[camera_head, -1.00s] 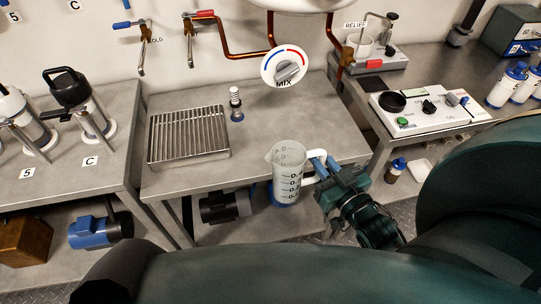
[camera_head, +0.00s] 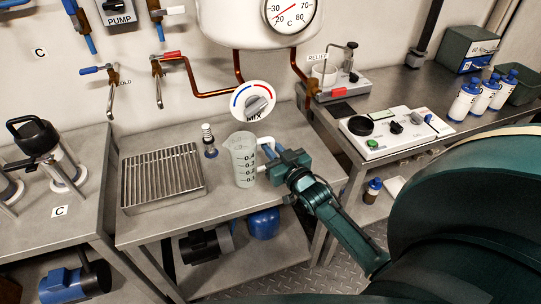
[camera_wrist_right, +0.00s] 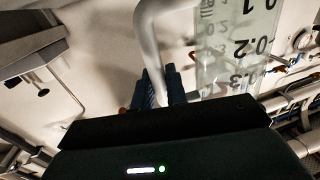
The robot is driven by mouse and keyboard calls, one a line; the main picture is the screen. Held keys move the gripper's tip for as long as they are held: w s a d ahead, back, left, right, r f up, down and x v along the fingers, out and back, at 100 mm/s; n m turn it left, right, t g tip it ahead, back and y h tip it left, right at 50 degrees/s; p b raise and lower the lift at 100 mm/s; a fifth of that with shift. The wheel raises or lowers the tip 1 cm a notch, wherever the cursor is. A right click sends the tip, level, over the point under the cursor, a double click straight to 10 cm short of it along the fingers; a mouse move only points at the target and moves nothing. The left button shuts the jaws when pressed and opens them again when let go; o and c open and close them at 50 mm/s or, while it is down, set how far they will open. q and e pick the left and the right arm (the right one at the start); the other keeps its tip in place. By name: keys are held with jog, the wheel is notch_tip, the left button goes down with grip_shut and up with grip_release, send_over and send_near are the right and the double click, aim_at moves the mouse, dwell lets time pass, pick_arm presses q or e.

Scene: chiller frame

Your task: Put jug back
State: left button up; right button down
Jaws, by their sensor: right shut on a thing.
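The jug (camera_head: 243,160) is clear with dark graduation marks and a white handle. In the head view it is upright at the right part of the middle bench, right of the drip grate. I cannot tell whether its base touches the bench. My right gripper (camera_head: 272,160) is shut on the handle from the right. In the right wrist view the white handle (camera_wrist_right: 152,45) runs between the blue fingertips (camera_wrist_right: 157,88), with the jug's marked wall (camera_wrist_right: 235,45) beside it. My left gripper is not in view.
A metal drip grate (camera_head: 163,178) lies left of the jug. A small bottle-like fitting (camera_head: 209,140) stands behind it. The MIX dial (camera_head: 253,101) and copper pipes hang above. A control box (camera_head: 395,132) sits on the right bench. Bench surface in front of the jug is clear.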

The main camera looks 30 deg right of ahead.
jog(key=f, duration=0.1)
jog(key=w+f, duration=0.1)
jog(key=f, duration=0.1)
jog(key=shift+f, duration=0.2)
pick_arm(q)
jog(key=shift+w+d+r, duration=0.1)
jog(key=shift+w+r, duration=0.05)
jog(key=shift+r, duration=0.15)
pick_arm(e)
jog(key=shift+s, duration=0.1)
jog(key=shift+f, duration=0.15)
jog(key=c, duration=1.4)
grip_release()
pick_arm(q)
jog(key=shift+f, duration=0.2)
